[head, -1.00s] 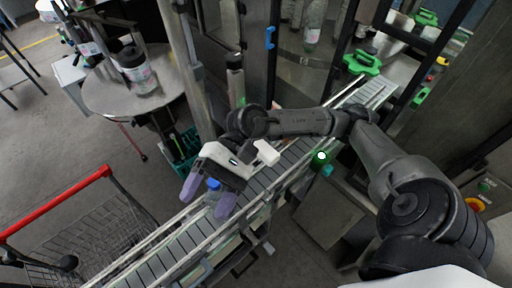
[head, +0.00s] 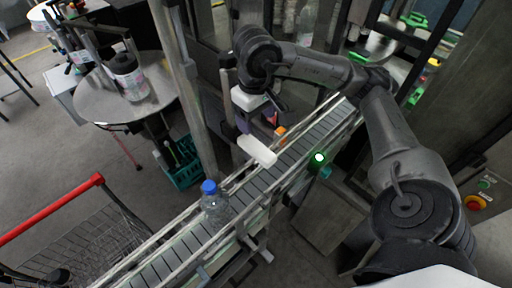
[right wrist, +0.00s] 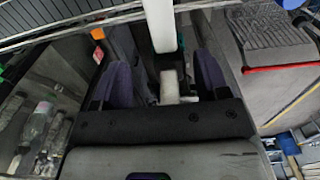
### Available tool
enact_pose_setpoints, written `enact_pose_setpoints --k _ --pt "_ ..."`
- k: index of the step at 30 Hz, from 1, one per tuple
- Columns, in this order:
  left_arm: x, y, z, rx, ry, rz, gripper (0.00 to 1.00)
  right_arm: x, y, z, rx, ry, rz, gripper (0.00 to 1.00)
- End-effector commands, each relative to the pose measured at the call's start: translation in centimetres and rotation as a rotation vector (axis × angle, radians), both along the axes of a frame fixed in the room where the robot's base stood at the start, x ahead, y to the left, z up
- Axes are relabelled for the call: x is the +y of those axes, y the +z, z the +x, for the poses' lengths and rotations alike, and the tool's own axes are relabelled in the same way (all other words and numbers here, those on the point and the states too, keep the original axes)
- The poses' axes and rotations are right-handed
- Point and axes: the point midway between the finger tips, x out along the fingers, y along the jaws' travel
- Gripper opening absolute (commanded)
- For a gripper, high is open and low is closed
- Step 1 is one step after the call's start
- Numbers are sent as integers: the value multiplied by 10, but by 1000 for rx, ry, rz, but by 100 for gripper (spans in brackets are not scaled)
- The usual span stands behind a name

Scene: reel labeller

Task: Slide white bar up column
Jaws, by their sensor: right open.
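The white bar (head: 257,150) juts out over the conveyor from beside a slim upright column (head: 227,105). In the right wrist view the white bar (right wrist: 160,25) runs down from the top edge towards the space between my fingers. My right gripper (head: 257,118) is above and behind the bar beside the column, partly hidden by its own wrist. In the right wrist view its purple fingers (right wrist: 163,82) stand apart on either side of the bar's line, with no visible grip on it. My left gripper is out of view.
A clear bottle with a blue cap (head: 214,203) stands on the conveyor (head: 185,242). A thick grey post (head: 190,95) rises left of the column. A round table (head: 95,98) with a labelled bottle (head: 130,80) stands at left, and a red-handled cart (head: 50,205) at lower left.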

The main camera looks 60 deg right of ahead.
Motion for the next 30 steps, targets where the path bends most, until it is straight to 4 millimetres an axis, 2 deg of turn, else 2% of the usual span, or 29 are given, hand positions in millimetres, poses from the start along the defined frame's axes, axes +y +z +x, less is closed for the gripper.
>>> enact_pose_setpoints --k 1,18,24,30 --pt "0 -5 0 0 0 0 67 1 -11 -1 4 1 3 68" --pt "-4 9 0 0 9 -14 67 1 -91 -1 4 0 3 68" --pt "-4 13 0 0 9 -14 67 1 -109 0 3 -1 3 68" --pt "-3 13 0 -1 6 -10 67 1 -115 0 1 0 3 68"
